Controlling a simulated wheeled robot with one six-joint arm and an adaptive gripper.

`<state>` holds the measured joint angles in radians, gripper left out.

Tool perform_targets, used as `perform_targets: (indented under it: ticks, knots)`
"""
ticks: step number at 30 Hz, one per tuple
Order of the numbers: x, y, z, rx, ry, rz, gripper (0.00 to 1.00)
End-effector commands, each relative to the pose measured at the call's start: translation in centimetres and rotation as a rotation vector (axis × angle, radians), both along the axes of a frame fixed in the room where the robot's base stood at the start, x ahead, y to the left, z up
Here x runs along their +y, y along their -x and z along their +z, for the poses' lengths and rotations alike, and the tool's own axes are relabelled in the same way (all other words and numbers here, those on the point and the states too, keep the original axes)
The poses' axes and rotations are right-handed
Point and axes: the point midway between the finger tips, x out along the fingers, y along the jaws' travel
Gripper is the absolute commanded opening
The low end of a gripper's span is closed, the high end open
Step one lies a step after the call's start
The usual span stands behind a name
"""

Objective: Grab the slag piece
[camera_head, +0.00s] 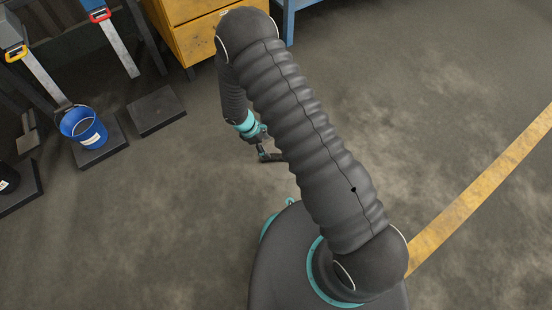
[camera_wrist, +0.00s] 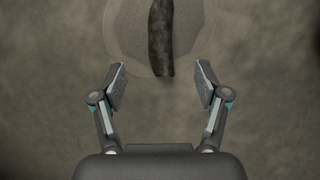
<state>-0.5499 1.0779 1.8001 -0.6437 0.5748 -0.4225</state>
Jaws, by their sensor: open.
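The slag piece (camera_wrist: 160,45) is a dark, elongated, rough piece at the top middle of the wrist view, its upper end cut off by the picture edge. It lies over a paler round patch (camera_wrist: 193,32). My gripper (camera_wrist: 161,84) is open, its two fingers spread left and right of the slag piece's lower end, with gaps on both sides. In the head view my gripper (camera_head: 268,156) is low near the floor, partly hidden behind my arm. I cannot make out the slag piece there.
A blue bucket (camera_head: 84,128) stands on a dark square slab (camera_head: 104,150) at the left. Another dark slab (camera_head: 156,110) lies beside it. A yellow cabinet (camera_head: 199,38) and a blue-legged frame (camera_head: 288,22) stand at the back. A yellow floor line (camera_head: 485,190) runs at the right; open floor lies around.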

Motion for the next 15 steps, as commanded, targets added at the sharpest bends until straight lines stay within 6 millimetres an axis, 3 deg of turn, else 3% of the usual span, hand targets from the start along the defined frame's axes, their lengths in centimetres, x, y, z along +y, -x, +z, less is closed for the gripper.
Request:
perform_targets:
  ticks: [3,15]
  knots:
    - [-0.7,0.0,-1.8,0.001,0.000,-0.001,0.74]
    - [-1.5,0.1,-4.3,0.001,0.000,-0.001,0.74]
